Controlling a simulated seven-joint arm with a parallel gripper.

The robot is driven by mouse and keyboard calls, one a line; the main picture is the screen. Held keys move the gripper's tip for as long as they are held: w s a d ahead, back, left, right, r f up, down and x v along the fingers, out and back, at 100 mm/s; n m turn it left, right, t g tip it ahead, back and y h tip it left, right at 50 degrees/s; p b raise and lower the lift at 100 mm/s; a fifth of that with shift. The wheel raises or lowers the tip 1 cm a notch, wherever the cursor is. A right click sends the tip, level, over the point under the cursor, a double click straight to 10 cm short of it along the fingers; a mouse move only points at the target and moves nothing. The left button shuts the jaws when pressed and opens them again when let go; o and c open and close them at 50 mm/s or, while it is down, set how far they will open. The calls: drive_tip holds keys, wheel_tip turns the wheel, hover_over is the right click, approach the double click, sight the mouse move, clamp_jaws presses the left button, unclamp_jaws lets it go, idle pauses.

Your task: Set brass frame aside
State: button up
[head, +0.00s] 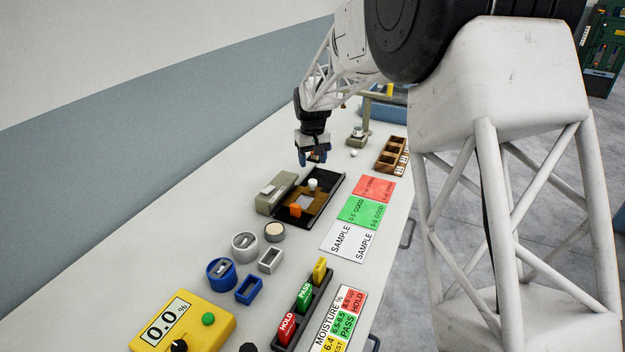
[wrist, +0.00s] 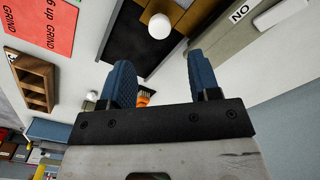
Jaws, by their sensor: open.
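The brass frame (head: 322,194) lies flat in a black tray (head: 334,181) on the bench, around a pale square. A white knob (head: 312,184) stands at its far side and an orange block (head: 295,210) at its near side. My gripper (head: 312,161) is open and empty, above the bench just beyond the tray's far end. In the wrist view my gripper (wrist: 160,72) has its blue fingers apart. The white knob (wrist: 159,26) shows beyond the fingertips, with a corner of the brass frame (wrist: 168,8) at the top edge; the rest is out of view.
A grey-beige box (head: 272,194) adjoins the tray's left side. Red, green and white cards (head: 360,211) lie to its right. A wooden rack (head: 391,157) and a small stand (head: 357,137) are farther back. Rings, blocks and a yellow meter (head: 182,325) occupy the near bench.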

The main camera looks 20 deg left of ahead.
sight(313, 180)
drive_tip(key=shift+f, duration=3.9)
drive_tip(key=shift+c, duration=0.3)
clamp_jaws()
